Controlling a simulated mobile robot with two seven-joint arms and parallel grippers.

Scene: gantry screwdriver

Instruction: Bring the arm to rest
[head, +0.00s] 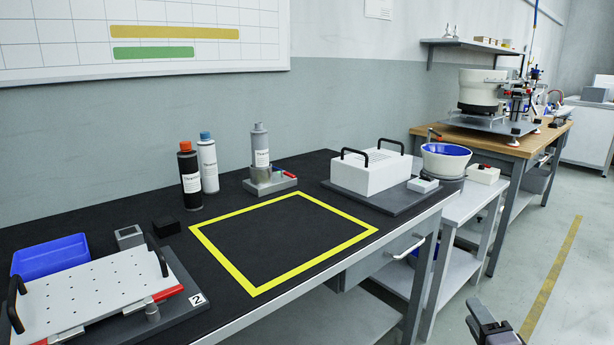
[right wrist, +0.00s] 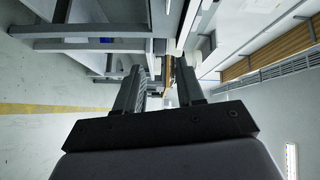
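My right gripper (head: 478,314) shows at the bottom right of the head view, over the floor in front of the benches and apart from them. In the right wrist view its two dark fingers (right wrist: 160,78) stand apart with nothing between them, so it is open and empty. Only the end of this arm shows in the head view. My left gripper is in neither view.
The black-topped bench (head: 300,230) has a yellow square outline, a white perforated plate (head: 90,290), a blue bin (head: 50,256), bottles (head: 189,175) and a white handled block (head: 370,171). A blue-lined bowl (head: 446,158) stands beyond. The right floor (head: 570,290) is clear.

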